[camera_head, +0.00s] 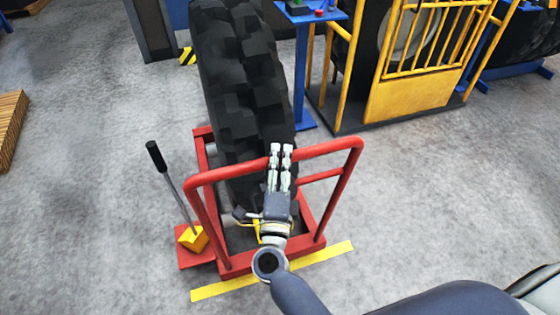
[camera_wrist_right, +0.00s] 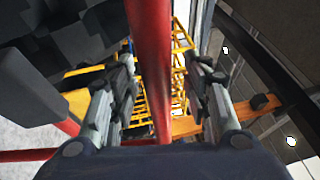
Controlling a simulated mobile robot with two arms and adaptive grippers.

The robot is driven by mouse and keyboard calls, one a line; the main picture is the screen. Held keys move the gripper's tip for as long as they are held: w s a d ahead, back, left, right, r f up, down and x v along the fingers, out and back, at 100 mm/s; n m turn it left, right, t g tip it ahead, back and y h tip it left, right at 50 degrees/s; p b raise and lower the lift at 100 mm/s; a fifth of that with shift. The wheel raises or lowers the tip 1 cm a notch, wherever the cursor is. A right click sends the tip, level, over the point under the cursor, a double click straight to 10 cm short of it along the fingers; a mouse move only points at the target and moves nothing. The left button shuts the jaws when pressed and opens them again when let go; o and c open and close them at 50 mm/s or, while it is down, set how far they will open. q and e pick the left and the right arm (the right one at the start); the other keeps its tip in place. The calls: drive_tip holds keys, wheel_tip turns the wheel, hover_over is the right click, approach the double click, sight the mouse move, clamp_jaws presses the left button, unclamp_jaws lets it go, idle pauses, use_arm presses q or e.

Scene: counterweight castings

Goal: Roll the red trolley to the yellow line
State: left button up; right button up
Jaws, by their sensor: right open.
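The red trolley (camera_head: 350,163) stands on the grey floor with a big black tyre (camera_head: 243,85) upright in it. Its near base edge lies close along the yellow line (camera_head: 335,252), which runs slantwise on the floor on the near side. My right gripper (camera_head: 281,150) is at the middle of the trolley's top handle bar. In the right wrist view the red bar (camera_wrist_right: 150,50) runs between the two fingers, which stand apart on either side of it. My arm hides part of the base and the line. My left gripper is out of view.
A jack with a black-handled lever (camera_head: 172,182) stands at the trolley's left side. A blue stand (camera_head: 303,75) and a yellow-caged machine (camera_head: 415,95) are behind to the right. A wooden pallet (camera_head: 10,125) lies far left. Floor left and right is clear.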

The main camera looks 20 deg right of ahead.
drive_tip(key=shift+s+a+f, duration=0.15)
drive_tip(key=shift+s+f, duration=0.05)
drive_tip(key=shift+s, duration=0.2)
drive_tip(key=v, duration=1.1)
drive_tip(key=shift+r, duration=0.1)
